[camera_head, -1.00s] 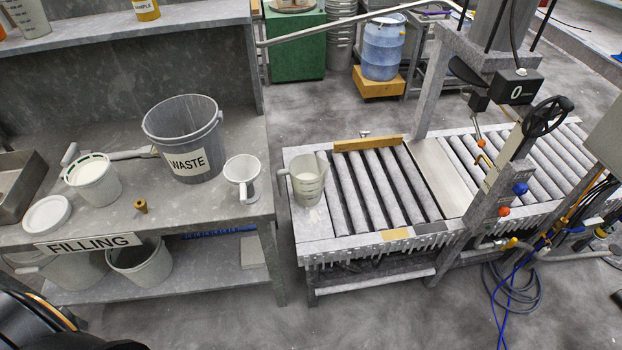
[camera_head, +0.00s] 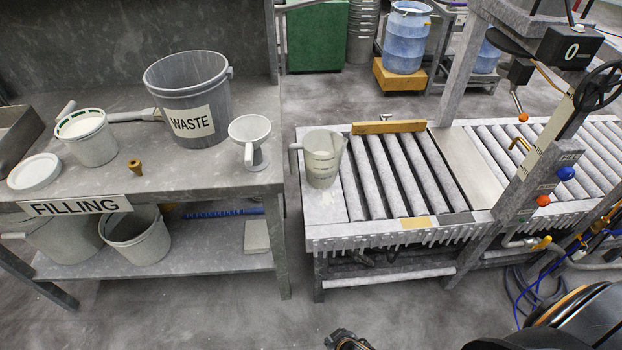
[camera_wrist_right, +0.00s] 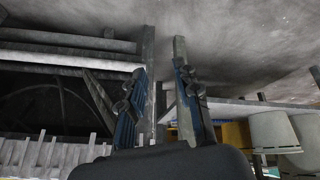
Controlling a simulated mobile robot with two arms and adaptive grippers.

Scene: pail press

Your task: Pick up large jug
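The large jug (camera_head: 322,160) is a translucent grey-white jug with its handle on the left. It stands upright on the flat left end of the roller conveyor in the head view. My right gripper shows in the right wrist view (camera_wrist_right: 160,100) with its two fingers apart and nothing between them. A dark tip at the bottom edge of the head view (camera_head: 348,341) looks like part of this gripper, below the conveyor's front edge and well apart from the jug. My left gripper is not in view.
The roller conveyor (camera_head: 400,235) has a wooden strip (camera_head: 388,127) behind the jug and a press frame to the right. On the filling bench (camera_head: 190,176) left of the jug are a white funnel (camera_head: 250,136), a waste bucket (camera_head: 188,100) and a small pail (camera_head: 88,138). A floor gap separates bench and conveyor.

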